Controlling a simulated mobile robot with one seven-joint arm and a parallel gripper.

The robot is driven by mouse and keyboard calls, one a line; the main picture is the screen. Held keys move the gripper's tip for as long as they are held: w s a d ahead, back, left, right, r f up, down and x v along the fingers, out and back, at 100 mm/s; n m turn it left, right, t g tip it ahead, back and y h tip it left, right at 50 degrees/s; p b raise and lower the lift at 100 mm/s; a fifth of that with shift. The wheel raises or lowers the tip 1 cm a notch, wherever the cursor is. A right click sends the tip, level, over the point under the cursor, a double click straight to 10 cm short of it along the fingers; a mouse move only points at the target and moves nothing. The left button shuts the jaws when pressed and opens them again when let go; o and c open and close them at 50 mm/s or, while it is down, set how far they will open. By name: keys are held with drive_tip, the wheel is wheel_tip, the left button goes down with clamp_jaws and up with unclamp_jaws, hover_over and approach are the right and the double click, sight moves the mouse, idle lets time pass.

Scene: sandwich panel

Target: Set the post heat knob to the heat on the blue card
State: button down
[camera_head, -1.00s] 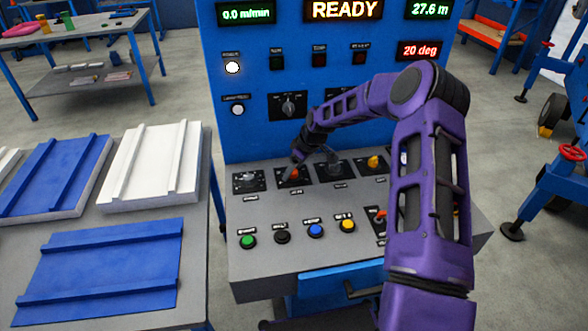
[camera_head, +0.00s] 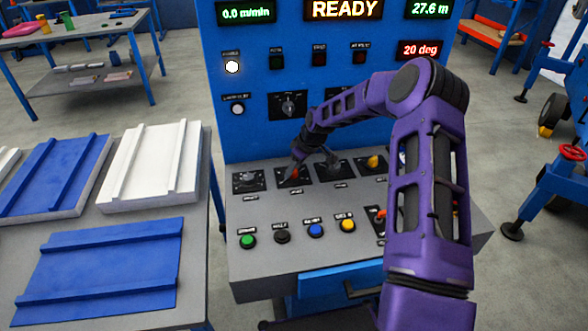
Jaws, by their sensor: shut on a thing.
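My gripper (camera_head: 297,170) is at the second knob from the left in the upper row of the sloped console. It is shut on that knob, a red one (camera_head: 293,175), and partly covers it. The labels under the knobs are too small to read, so I cannot tell which is the post heat knob. I see no blue card that I can make out. The red display (camera_head: 420,49) reads 20 deg.
Green (camera_head: 248,241), black, blue and yellow buttons line the lower row of the console (camera_head: 262,277). Blue and white panels (camera_head: 150,165) lie on a table at the left. My purple arm hides the console's right part.

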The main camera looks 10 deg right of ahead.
drive_tip(key=m+b, duration=0.1)
drive_tip(key=m, duration=0.1)
drive_tip(key=m+h+b, duration=0.1)
drive_tip(key=m+b, duration=0.1)
drive_tip(key=m+t+h+b, duration=0.1)
drive_tip(key=m, duration=0.1)
drive_tip(key=shift+s+a+f+b, duration=0.1)
drive_tip(key=shift+a+f+b, duration=0.05)
drive_tip(key=shift+a+b, duration=0.15)
drive_tip(key=m+h+b, duration=0.2)
drive_tip(key=m, duration=0.3)
drive_tip(key=shift+a+m+b, duration=0.1)
drive_tip(key=shift+m+b, duration=0.2)
drive_tip(key=m+h, duration=0.1)
drive_tip(key=m, duration=0.2)
drive_tip(key=m+g+h, duration=0.1)
drive_tip(key=m, duration=0.2)
drive_tip(key=shift+a+r+m+h, duration=0.1)
drive_tip(key=shift+r+m+h, duration=0.1)
drive_tip(key=shift+m+h, duration=0.1)
drive_tip(key=m+g, duration=0.1)
drive_tip(key=m, duration=0.1)
drive_tip(key=m+g, duration=0.1)
drive_tip(key=m, duration=0.1)
drive_tip(key=shift+w+m+h+p, duration=0.2)
drive_tip(key=shift+m+h+p, duration=0.2)
drive_tip(key=shift+f+m, duration=0.1)
drive_tip(key=shift+m, duration=0.2)
drive_tip(key=shift+c, duration=1.9)
unclamp_jaws()
